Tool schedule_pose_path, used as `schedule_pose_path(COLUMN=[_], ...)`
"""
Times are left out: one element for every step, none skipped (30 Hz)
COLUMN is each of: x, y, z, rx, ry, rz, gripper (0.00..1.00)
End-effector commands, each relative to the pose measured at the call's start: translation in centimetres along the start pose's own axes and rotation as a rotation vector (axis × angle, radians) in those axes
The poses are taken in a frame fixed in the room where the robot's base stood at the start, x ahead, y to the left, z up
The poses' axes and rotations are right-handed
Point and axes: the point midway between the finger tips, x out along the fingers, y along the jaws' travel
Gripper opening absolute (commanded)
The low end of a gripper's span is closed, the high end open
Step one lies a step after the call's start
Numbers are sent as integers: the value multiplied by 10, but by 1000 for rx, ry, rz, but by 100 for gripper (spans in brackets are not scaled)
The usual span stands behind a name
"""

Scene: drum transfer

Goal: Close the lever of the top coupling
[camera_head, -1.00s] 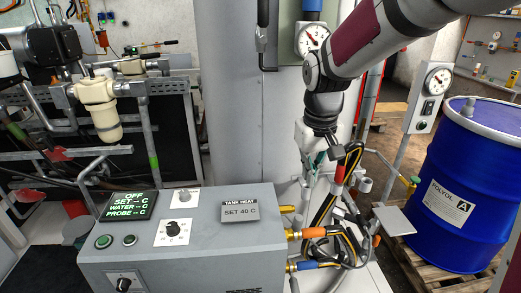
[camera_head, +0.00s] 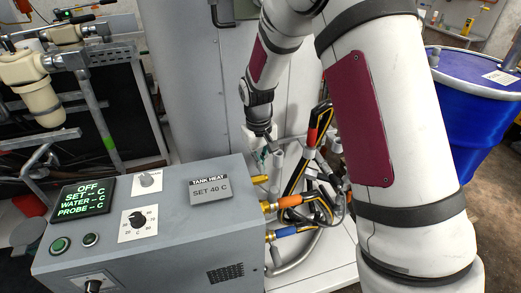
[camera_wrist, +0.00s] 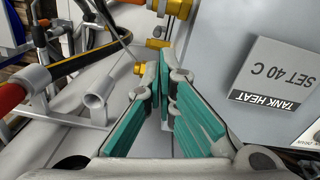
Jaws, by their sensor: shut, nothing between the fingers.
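My gripper (camera_wrist: 163,82) is shut and empty, its teal pads together. In the head view my gripper (camera_head: 268,152) hangs beside the cabinet's right edge, partly hidden. A brass fitting (camera_head: 260,180) sticks out of the cabinet side just below it.
The grey heater cabinet (camera_head: 150,250) carries a TANK HEAT label (camera_head: 210,190), which is close on the right in the wrist view. A red-collared black and yellow hose (camera_head: 318,125) rises near my arm. A blue drum (camera_head: 465,115) stands at right. Pipes and hoses crowd the gripper's left.

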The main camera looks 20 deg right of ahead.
Motion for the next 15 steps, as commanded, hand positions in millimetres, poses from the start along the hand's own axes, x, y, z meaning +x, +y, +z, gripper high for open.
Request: schedule_pose_path(x=[11, 16, 18, 17, 18, 18, 19, 20, 21, 22, 23, 23, 24, 24, 24], y=[0, 0, 0, 0, 0, 0, 0, 0, 0, 0, 0, 0, 0, 0, 0], z=[1, 1, 7, 12, 18, 22, 26, 28, 31, 34, 35, 37, 38, 38, 39], rx=[0, 0, 1, 1, 1, 1, 1, 1, 0, 0, 0, 0, 0, 0, 0], ry=[-5, -4, -4, -2, -3, -1, -1, -2, 0, 0, -1, -1, 0, 0, 1], rz=[0, 0, 0, 0, 0, 0, 0, 0, 0, 0, 0, 0, 0, 0, 0], gripper=[0, 0, 0, 0, 0, 0, 0, 0, 0, 0, 0, 0, 0, 0, 0])
